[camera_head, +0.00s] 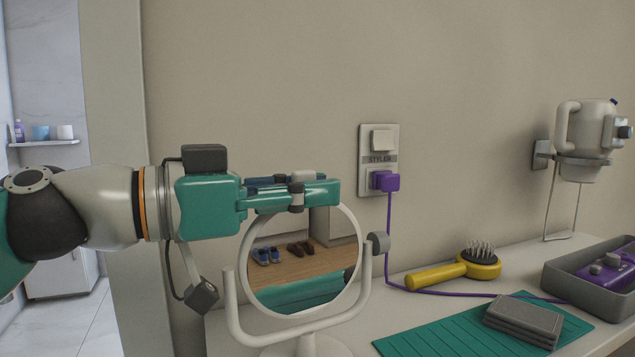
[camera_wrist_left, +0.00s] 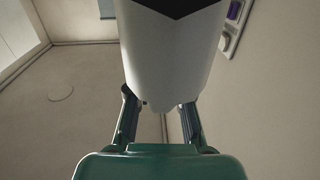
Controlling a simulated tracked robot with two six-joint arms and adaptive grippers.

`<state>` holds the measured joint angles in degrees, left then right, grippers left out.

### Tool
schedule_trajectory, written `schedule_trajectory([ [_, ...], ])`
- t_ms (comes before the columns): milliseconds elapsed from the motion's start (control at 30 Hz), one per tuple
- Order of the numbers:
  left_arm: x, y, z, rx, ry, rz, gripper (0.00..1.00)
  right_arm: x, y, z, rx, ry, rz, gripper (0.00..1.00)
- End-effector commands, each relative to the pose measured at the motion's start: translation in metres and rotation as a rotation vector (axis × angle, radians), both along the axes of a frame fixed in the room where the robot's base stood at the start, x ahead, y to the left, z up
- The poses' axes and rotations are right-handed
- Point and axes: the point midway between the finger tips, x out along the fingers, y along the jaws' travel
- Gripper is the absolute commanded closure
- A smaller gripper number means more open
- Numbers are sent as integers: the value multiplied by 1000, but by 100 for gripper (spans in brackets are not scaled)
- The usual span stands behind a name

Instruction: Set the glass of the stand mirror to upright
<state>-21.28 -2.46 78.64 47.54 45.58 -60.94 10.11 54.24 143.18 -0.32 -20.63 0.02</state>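The stand mirror (camera_head: 231,310) stands on the counter in the head view, with a white round frame in a U-shaped fork and a grey knob (camera_head: 378,243) at its right. Its glass (camera_head: 290,277) reflects wood floor and shoes, so it looks tipped forward and down; the exact angle is unclear. My left gripper (camera_head: 325,185) lies across the top of the frame, its fingers apart, one nearer and one farther. In the left wrist view a white surface (camera_wrist_left: 170,60) hides the fingertips, so contact is unclear. My right gripper is not in view.
A yellow brush (camera_head: 440,275), a purple cord, a green mat (camera_head: 400,345) with a grey block (camera_head: 523,318), and a grey tray (camera_head: 570,285) lie right of the mirror. A wall socket (camera_head: 379,150) is behind. A dryer-like device (camera_head: 585,140) hangs at the right.

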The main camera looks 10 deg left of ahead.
Motion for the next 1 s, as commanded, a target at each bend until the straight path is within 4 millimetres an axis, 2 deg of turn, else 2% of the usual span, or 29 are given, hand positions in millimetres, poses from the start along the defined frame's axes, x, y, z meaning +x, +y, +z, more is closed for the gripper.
schedule_trajectory([
  [33, 0, 1, 1, -3, -2, 1, 67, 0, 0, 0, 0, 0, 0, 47],
  [67, 0, 1, 2, -4, -3, 2, 62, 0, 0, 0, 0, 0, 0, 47],
  [367, -1, 2, 5, -11, -7, 5, 62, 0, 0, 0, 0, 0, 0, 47],
  [533, -7, 12, 6, -12, -8, 7, 62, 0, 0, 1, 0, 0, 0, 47],
  [1000, -52, 85, 4, -9, -6, 11, 62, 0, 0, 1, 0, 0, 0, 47],
])
